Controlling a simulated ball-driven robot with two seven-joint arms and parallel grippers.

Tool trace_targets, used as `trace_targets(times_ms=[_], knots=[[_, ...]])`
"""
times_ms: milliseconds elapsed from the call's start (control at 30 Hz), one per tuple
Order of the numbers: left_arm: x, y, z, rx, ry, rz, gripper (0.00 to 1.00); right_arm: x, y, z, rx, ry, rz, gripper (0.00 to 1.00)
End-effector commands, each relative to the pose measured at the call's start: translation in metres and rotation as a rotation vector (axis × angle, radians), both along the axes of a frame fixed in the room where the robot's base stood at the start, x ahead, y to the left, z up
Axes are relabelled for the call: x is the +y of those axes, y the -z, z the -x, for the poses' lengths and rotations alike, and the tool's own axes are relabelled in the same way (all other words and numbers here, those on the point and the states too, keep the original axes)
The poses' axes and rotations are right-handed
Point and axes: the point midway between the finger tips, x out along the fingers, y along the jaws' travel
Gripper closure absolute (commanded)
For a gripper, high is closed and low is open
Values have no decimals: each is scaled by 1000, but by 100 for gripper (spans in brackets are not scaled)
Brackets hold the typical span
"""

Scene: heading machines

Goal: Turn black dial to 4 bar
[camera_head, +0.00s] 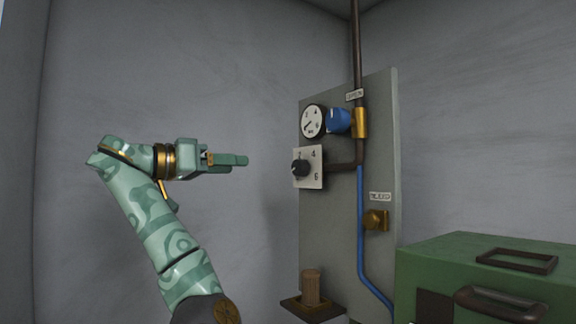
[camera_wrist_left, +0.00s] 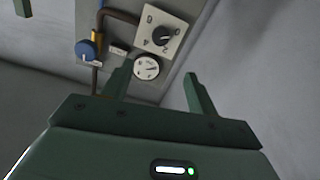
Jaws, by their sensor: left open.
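The black dial (camera_head: 300,168) sits on a pale square plate (camera_head: 316,181) with numbers, of which 4 and 6 can be read at its right side. It also shows in the left wrist view (camera_wrist_left: 161,36), on its plate at the top. The dial's exact setting is too small to read. A round white gauge (camera_head: 313,121) is above the dial; its needle points to the lower left. My left gripper (camera_head: 246,160) is left of the dial, apart from it, empty. In the wrist view its two fingers (camera_wrist_left: 157,82) stand apart. My right gripper is not in view.
A blue knob (camera_head: 338,120) with a brass fitting (camera_head: 360,123) is right of the gauge on the grey panel (camera_head: 384,150). A brass valve (camera_head: 376,220) is lower. A wooden peg (camera_head: 311,287) stands on a small shelf. A green box (camera_head: 420,265) is at lower right.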

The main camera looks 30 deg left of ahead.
Motion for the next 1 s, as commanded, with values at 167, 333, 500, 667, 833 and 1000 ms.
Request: trace_targets(times_ms=[167, 333, 500, 667, 833, 1000], knots=[[-16, -4, -35, 5, 4, -2, 41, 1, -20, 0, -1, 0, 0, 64], [-31, -4, -77, 6, 2, -3, 41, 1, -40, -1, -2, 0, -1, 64], [-45, -3, -113, 6, 1, -3, 41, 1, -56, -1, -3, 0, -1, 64], [-52, -1, -135, 6, -3, -5, 41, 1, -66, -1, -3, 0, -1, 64], [-55, 1, -143, 4, -4, -5, 41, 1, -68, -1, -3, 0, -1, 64], [-55, 2, -144, 4, -4, -6, 41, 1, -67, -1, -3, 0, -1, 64]])
